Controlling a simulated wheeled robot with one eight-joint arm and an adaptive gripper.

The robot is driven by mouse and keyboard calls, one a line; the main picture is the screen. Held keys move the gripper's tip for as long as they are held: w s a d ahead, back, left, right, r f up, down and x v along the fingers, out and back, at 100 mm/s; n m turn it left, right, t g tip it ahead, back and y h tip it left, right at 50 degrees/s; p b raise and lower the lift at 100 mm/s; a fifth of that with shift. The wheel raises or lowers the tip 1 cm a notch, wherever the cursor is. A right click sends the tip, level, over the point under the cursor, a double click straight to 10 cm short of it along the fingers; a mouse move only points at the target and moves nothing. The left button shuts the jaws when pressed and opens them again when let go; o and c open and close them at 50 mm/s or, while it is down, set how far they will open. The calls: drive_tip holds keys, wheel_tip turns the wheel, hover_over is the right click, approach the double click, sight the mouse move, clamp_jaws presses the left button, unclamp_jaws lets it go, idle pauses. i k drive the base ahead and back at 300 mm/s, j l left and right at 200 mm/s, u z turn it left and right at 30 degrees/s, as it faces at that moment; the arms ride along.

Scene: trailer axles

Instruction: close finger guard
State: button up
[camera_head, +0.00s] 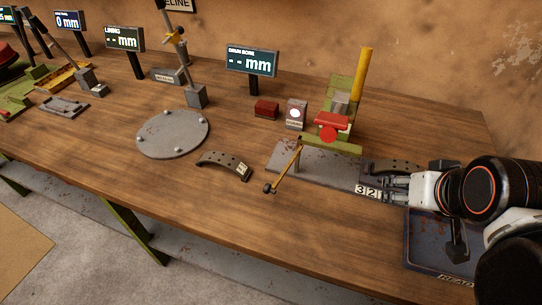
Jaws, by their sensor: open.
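A small green press (345,110) stands on a grey base plate (310,158) toward the right of the bench. A tall yellow bar (364,72) stands upright at its back, and a red block (331,120) sits at its front. A yellow lever (285,167) with a dark knob slopes down to the front left. Which of these parts is the finger guard I cannot tell for sure.
A blue tray (425,262) is under my arm. A round grey plate (173,133) and a "DRUM BORE" display (251,61) stand farther left. The bench front is clear.

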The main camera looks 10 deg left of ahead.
sight(268, 188)
drive_tip(key=j, duration=0.55)
drive_tip(key=k+j+z, duration=0.15)
drive_tip(key=j, duration=0.45)
drive_tip(key=i+j+z, duration=0.2)
drive_tip(key=j, duration=0.25)
drive_tip(key=k+j, duration=0.25)
drive_tip(key=j, duration=0.1)
